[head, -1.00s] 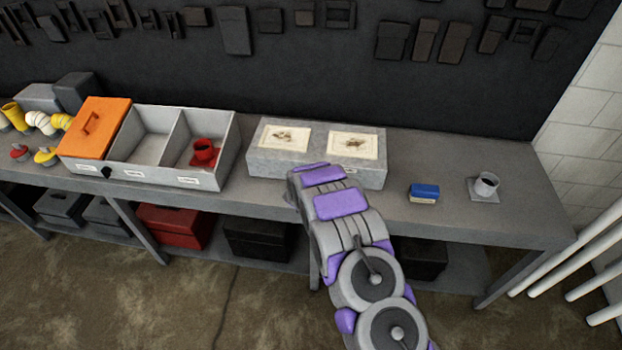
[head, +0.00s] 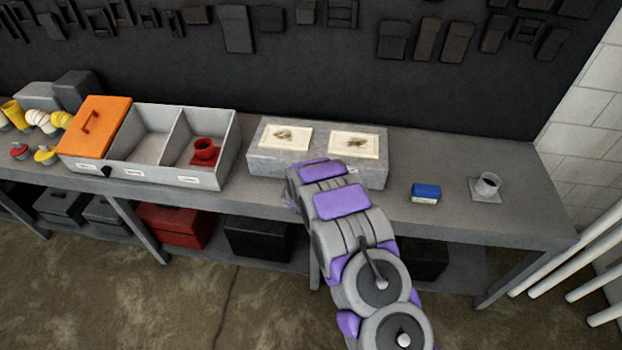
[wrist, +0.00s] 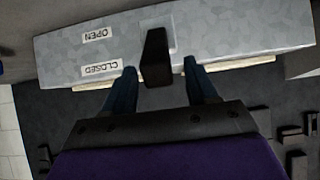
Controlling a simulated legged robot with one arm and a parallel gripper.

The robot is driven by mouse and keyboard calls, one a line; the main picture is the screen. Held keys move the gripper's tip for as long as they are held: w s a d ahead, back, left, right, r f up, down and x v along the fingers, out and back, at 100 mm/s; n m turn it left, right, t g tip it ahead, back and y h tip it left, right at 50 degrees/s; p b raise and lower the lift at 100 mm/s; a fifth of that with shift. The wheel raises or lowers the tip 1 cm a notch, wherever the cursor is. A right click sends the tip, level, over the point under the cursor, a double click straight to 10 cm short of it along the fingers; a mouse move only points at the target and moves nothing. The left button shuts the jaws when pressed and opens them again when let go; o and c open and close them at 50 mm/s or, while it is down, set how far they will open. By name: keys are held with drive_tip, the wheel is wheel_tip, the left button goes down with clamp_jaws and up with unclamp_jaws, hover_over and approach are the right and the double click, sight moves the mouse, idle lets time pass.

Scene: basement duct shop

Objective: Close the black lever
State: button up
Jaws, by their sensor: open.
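The black lever (wrist: 156,60) stands out from a recessed plate on the front of a galvanized box (wrist: 235,35) in the wrist view. Printed labels OPEN (wrist: 100,34) and CLOSED (wrist: 101,68) sit to the left of it. The lever points toward the camera, so I cannot tell which label it is set to. My gripper (wrist: 160,65) is open, with one dark finger on each side of the lever and visible gaps between. In the head view the same grey box (head: 262,163) stands on the bench, and my arm hides the lever and gripper.
White pipes (head: 570,265) lean at the far right.

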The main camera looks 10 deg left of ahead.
drive_tip(key=b+v, duration=0.1)
drive_tip(key=v, duration=1.4)
drive_tip(key=shift+a, duration=0.2)
drive_tip(key=shift+s+r, duration=0.1)
drive_tip(key=shift+r, duration=0.05)
drive_tip(key=s+d+r+g+b, duration=0.2)
drive_tip(key=s+d+g+b, duration=0.2)
drive_tip(key=s+d, duration=0.4)
drive_tip(key=s+d+r+g+b, duration=0.2)
drive_tip(key=s+d, duration=0.6)
drive_tip(key=s, duration=1.4)
drive_tip(key=s+d+r+g+b, duration=0.2)
drive_tip(key=s+d+g+b, duration=0.4)
drive_tip(key=s, duration=0.9)
drive_tip(key=shift+d+r+g+b, duration=0.3)
drive_tip(key=shift+d+r+b, duration=0.1)
drive_tip(key=shift+d+b, duration=0.5)
